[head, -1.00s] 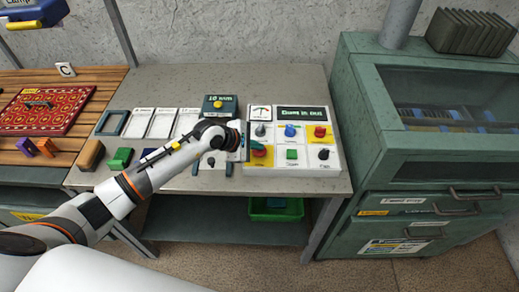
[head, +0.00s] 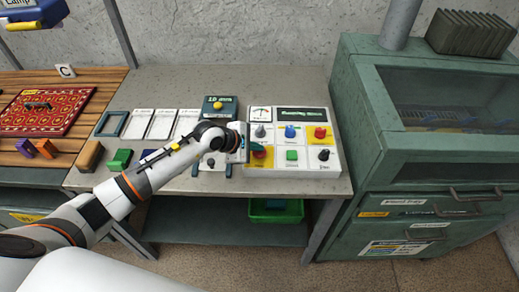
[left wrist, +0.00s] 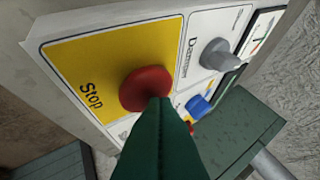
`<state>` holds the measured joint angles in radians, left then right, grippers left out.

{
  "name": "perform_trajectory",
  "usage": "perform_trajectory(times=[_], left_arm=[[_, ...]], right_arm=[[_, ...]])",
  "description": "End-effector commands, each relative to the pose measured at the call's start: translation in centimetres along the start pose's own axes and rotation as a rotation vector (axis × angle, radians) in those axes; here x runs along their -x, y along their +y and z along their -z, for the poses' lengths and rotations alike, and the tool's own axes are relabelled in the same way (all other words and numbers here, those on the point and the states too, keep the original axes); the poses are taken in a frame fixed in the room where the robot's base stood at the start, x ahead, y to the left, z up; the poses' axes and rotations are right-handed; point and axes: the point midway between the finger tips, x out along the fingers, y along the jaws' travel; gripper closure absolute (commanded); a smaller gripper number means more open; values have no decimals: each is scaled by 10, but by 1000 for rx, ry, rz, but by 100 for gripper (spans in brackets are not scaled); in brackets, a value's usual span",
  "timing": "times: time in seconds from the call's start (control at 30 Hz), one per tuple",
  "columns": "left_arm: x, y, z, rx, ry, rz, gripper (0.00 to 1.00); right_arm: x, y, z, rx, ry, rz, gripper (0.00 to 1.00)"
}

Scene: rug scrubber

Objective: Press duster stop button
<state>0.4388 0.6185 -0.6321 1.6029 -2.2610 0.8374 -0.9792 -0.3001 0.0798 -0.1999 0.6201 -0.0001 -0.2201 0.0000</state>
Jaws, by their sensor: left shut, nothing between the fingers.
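The red Stop button (head: 259,153) sits on a yellow square at the lower left of the white control panel (head: 333,167). In the left wrist view the red button (left wrist: 147,88) is large, with "Stop" printed beside it. My left gripper (head: 245,148) is at the left edge of the button in the head view. Its dark green shut fingers (left wrist: 162,115) hold nothing and overlap the button's lower edge in the wrist view. I cannot tell whether they touch it. My right gripper is not in view.
Close by on the panel are a grey Damper knob (head: 260,131), a blue knob (head: 290,131), a green button (head: 291,155), a black knob (head: 324,154) and another red button (head: 320,132). A green cabinet (head: 360,120) stands at the right. White trays and coloured blocks lie left of my arm.

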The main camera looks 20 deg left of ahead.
Motion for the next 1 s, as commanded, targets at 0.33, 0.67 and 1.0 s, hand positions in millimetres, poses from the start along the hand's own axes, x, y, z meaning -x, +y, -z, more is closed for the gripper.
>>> perform_trajectory(times=[0.33,0.67,1.0], left_arm=[[10,-7,7,0,-1,0,100],[13,-10,10,-1,0,1,100],[36,-26,26,0,0,0,100]], right_arm=[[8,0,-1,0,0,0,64],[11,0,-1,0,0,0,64],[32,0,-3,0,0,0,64]])
